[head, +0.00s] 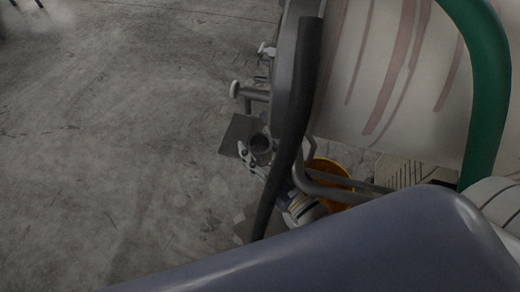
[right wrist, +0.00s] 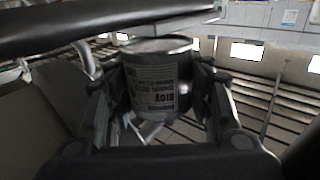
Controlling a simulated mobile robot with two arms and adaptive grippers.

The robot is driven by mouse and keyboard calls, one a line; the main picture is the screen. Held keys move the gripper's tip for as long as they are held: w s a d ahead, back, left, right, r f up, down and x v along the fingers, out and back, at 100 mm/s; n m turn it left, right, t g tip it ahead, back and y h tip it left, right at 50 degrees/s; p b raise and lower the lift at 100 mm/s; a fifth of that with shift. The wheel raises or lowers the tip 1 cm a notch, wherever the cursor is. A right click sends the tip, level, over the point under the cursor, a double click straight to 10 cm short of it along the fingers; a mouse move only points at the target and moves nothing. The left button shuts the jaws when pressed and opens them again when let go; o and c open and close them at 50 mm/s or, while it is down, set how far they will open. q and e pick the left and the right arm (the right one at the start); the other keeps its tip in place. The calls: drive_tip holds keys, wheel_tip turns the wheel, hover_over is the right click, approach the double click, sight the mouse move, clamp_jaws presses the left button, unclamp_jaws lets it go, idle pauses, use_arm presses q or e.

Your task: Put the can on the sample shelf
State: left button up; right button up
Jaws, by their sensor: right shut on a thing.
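The can (right wrist: 158,85) is a grey metal tin with a white printed label, seen upside down in the right wrist view. My right gripper (right wrist: 155,92) is shut on it, one finger on each side. In the head view the can (head: 261,142) is a small dark round shape beside the machine, held at my right gripper (head: 256,158). A small flat grey plate (head: 236,132) shows right by the can and partly under it in the picture; it may be the sample shelf. I cannot tell whether the can touches it. My left gripper is not in view.
A big pale drum (head: 400,75) with red streaks fills the upper right, with a dark curved bar (head: 293,120) and a green pipe (head: 490,70). An orange bucket (head: 332,172) stands below it. Open concrete floor (head: 110,140) lies left.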

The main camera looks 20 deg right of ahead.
drive_tip(key=shift+f, duration=0.3)
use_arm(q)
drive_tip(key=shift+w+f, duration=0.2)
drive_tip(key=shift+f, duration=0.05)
use_arm(e)
drive_tip(key=shift+s+r, duration=0.1)
drive_tip(key=shift+s, duration=0.05)
drive_tip(key=o, duration=1.1)
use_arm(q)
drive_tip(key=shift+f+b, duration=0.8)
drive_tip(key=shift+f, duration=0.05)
use_arm(e)
drive_tip(key=v, duration=1.2)
